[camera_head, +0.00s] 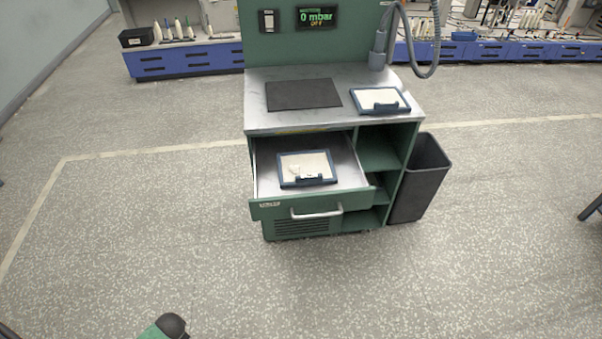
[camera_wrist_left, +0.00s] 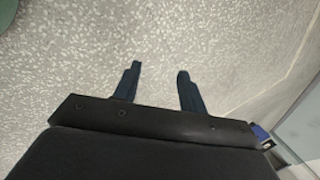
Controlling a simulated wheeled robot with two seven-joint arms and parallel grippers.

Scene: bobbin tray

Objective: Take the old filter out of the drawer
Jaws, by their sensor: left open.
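The old filter (camera_head: 306,165) is a pale panel in a dark blue frame with a dark handle at its front edge. Its face shows a whitish patch. It lies flat inside the open drawer (camera_head: 345,160) of the green cabinet. The drawer is pulled out, with a metal bar handle (camera_head: 317,213) on its front. My left gripper (camera_wrist_left: 158,80) is open and empty over bare floor in the left wrist view, well away from the drawer. In the head view its fingers do not show. My right gripper is not in view.
A cleaner filter (camera_head: 380,99) and a dark mat (camera_head: 303,94) lie on the cabinet (camera_head: 270,118) top. A grey hose (camera_head: 431,50) hangs above. A dark bin (camera_head: 419,178) stands at the cabinet's right. The floor before the drawer is clear.

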